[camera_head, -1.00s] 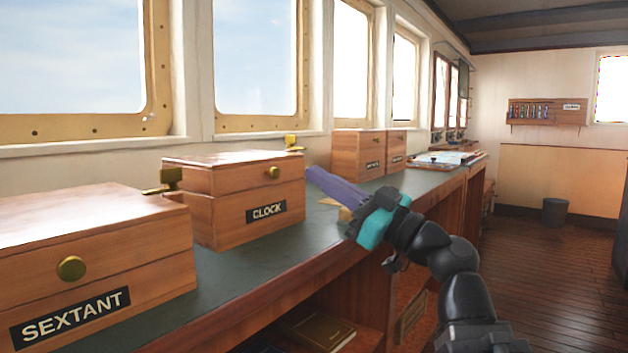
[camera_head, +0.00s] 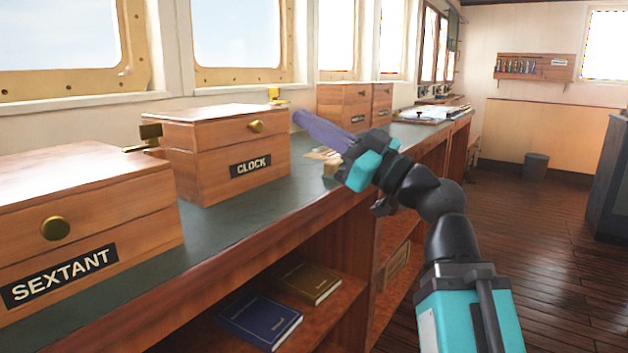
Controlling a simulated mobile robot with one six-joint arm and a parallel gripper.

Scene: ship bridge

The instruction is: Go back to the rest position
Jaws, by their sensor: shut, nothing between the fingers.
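My gripper (camera_head: 308,122) is at the end of my black and teal arm, at the middle of the view. Its purple fingers are shut with nothing between them and point up and to the left. They appear over the counter, just right of the wooden box labelled CLOCK (camera_head: 215,165). I cannot tell how far above the counter (camera_head: 262,200) they are. The arm rises from the lower right, in front of the counter's edge.
A wooden box labelled SEXTANT (camera_head: 110,235) stands at the near left. Farther wooden boxes (camera_head: 343,112) stand behind my gripper. A blue book (camera_head: 258,322) and a brown book (camera_head: 308,283) lie on the shelf below. The floor (camera_head: 540,240) at right is clear, with a bin (camera_head: 536,167) beyond.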

